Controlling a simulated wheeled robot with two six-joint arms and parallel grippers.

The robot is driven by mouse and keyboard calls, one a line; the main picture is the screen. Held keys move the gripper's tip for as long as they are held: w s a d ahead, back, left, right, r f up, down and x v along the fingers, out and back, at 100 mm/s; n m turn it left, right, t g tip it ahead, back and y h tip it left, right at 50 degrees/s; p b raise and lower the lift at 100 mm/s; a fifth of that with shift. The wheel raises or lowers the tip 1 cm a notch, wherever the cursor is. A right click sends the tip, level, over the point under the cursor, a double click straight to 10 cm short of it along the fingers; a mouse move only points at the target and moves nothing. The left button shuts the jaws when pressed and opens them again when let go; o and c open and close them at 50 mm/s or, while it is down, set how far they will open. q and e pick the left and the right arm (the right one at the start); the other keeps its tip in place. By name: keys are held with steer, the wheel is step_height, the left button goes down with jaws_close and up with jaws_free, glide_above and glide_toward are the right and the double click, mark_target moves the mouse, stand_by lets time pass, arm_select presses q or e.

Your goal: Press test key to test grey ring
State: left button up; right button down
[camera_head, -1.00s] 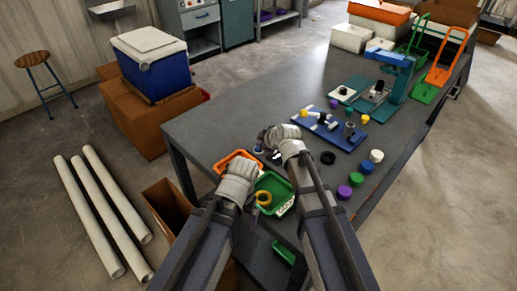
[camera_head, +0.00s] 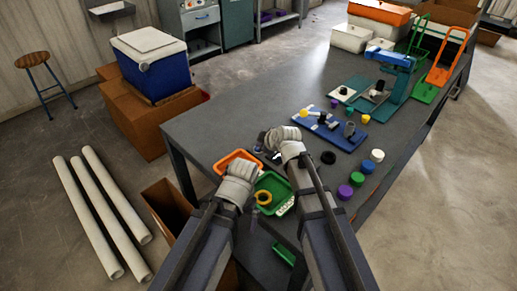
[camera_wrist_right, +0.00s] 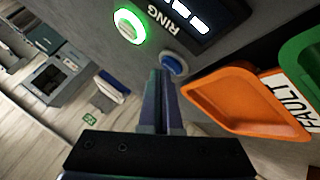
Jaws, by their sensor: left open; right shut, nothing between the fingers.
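In the right wrist view a dark panel (camera_wrist_right: 205,12) reads RING and has lit white marks. A round piece glowing green with a pale centre (camera_wrist_right: 130,26) is left of it. A blue round key (camera_wrist_right: 172,65) is below the panel. My right gripper (camera_wrist_right: 166,75) is shut and empty; its tips appear close to the blue key, but contact is unclear. In the head view my right gripper (camera_head: 268,142) is above the near table edge. My left gripper (camera_head: 250,166) is open beside the trays, fingers small. I cannot make out the grey ring for certain.
A yellow ring (camera_head: 264,198) lies in the green tray. A blue board (camera_head: 345,143) with fittings and several coloured caps stand to the right.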

steer(key=shift+f+b, duration=0.3)
steer(key=shift+f, duration=0.1)
steer(key=shift+r, duration=0.1)
stand_by(0.4)
steer(key=shift+r+p, duration=0.75)
steer(key=shift+p, duration=0.1)
steer(key=shift+r, duration=0.1)
step_height(320, 180, up, 5)
steer(key=p, duration=0.5)
stand_by(0.6)
